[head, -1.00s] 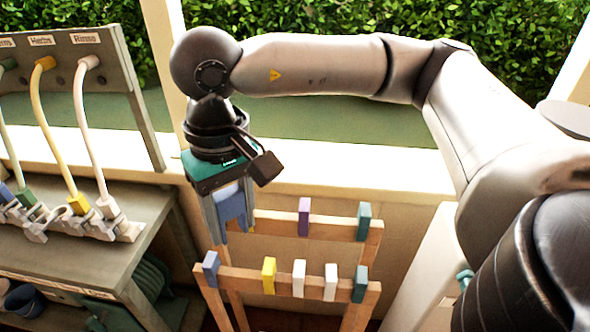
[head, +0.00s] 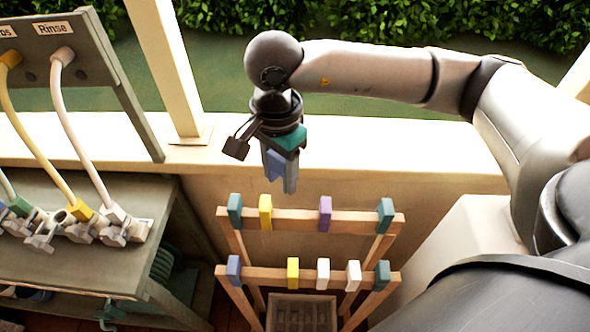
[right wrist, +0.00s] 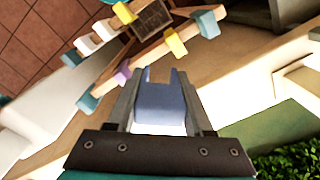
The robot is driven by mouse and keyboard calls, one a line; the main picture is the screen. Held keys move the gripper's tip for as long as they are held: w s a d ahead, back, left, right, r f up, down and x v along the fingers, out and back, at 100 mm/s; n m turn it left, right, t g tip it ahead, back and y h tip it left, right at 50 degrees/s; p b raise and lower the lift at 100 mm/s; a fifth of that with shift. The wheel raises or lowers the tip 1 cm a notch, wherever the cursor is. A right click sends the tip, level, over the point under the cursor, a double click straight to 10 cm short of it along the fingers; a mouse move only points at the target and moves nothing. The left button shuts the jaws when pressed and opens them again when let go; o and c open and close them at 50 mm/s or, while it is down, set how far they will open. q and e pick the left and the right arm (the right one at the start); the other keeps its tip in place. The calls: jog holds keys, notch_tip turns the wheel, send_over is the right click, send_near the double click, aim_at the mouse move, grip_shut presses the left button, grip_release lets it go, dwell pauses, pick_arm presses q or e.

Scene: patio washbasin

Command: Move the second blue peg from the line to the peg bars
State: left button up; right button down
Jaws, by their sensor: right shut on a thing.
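My right gripper (head: 280,186) is shut on a blue peg (right wrist: 160,103), which shows between its fingers in the right wrist view. It holds the peg in the air above the back peg bar (head: 290,222), apart from it, over the gap between a yellow peg (head: 265,212) and a purple peg (head: 325,214). The front peg bar (head: 262,274) carries another blue peg (head: 233,269) at its left end, then yellow, white, white and teal pegs. Teal pegs (head: 235,211) stand at both ends of the back bar. My left gripper is not in view.
A grey bench (head: 80,270) with hoses, connectors and a labelled panel (head: 60,60) stands at the left. A pale ledge (head: 400,152) runs behind the bars. A grey crate (head: 300,312) sits low beneath the front bar.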

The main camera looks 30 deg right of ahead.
aim_at(295, 214)
pick_arm(q)
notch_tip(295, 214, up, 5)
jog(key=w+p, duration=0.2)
jog(key=p, duration=0.3)
pick_arm(e)
jog(key=shift+s+d+f+m+b, duration=0.2)
jog(key=shift+d+f+m+b, duration=0.2)
jog(key=shift+f+m+b, duration=1.1)
jog(key=shift+s+d+f+m+b, duration=0.15)
jog(key=shift+d+f+m+b, duration=0.4)
jog(key=shift+f+m, duration=1.65)
jog(key=shift+s+d+f+m+b, duration=0.2)
jog(key=shift+f+m+b, duration=1.2)
jog(key=shift+f, duration=0.85)
jog(key=shift+f+b, duration=1.05)
jog(key=shift+f, duration=0.25)
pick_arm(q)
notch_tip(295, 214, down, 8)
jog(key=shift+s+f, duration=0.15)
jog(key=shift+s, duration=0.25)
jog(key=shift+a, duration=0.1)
pick_arm(e)
jog(key=shift+c, duration=1)
grip_release()
jog(key=shift+r, duration=0.1)
